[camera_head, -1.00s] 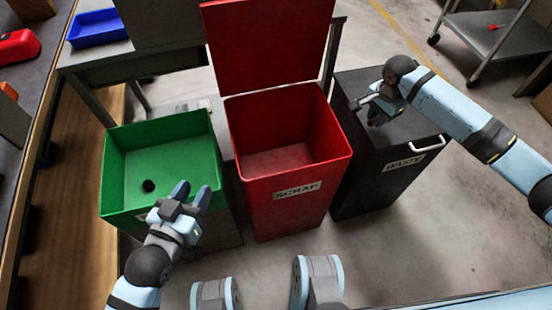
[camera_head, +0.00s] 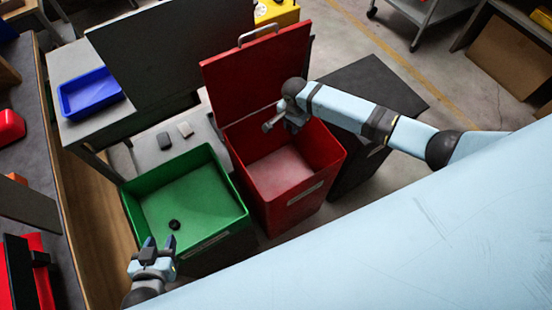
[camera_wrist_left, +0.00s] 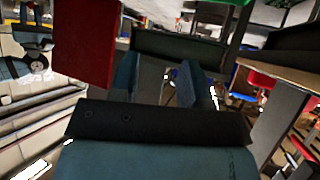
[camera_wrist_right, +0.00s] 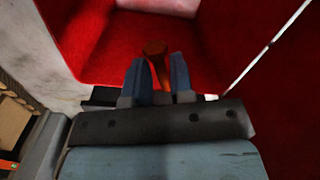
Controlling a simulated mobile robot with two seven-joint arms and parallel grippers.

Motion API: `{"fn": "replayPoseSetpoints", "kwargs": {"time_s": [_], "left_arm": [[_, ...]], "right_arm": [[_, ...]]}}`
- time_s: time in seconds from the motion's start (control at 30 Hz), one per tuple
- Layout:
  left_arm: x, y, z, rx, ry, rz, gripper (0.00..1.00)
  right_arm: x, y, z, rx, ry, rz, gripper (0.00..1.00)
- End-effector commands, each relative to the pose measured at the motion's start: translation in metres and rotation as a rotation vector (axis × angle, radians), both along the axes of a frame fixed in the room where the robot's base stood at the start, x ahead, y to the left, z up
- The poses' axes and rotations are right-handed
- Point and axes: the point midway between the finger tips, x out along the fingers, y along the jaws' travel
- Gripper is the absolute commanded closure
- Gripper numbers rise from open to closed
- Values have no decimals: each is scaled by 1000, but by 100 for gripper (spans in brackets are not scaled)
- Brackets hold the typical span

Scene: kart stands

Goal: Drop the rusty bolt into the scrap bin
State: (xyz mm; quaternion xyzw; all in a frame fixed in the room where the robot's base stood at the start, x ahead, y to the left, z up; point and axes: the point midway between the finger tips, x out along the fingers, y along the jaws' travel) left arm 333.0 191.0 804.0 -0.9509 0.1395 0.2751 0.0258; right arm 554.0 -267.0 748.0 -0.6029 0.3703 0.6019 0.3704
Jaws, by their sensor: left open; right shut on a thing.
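The red scrap bin (camera_head: 322,160) stands in the middle of the head view with its lid (camera_head: 262,75) raised at the back. My right gripper (camera_head: 272,124) is over the bin's opening, near the lid side. In the right wrist view, the gripper (camera_wrist_right: 160,82) is shut on the rusty bolt (camera_wrist_right: 155,52), a brown-orange piece with a wider head, with the red bin interior (camera_wrist_right: 205,50) beyond it. The bolt cannot be made out in the head view. My left gripper (camera_head: 158,243) is open and empty at the near edge of the green bin (camera_head: 230,222).
A blue tray (camera_head: 92,92) sits on the grey table at left. My pale arm covers the lower right.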

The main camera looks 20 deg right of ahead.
Motion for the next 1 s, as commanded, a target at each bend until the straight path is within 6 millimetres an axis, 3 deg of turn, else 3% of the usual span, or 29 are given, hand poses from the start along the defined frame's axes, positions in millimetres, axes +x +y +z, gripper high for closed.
{"fn": "replayPoseSetpoints", "kwargs": {"time_s": [0.27,0.73,1.0], "left_arm": [[-4,3,-5,11,23,4,57],[0,-1,-51,-21,53,22,57],[1,-3,-54,-34,66,28,57]], "right_arm": [[-5,4,-5,-2,4,0,100],[-4,3,-56,-3,1,0,100],[-5,4,-60,-2,1,1,100]]}}
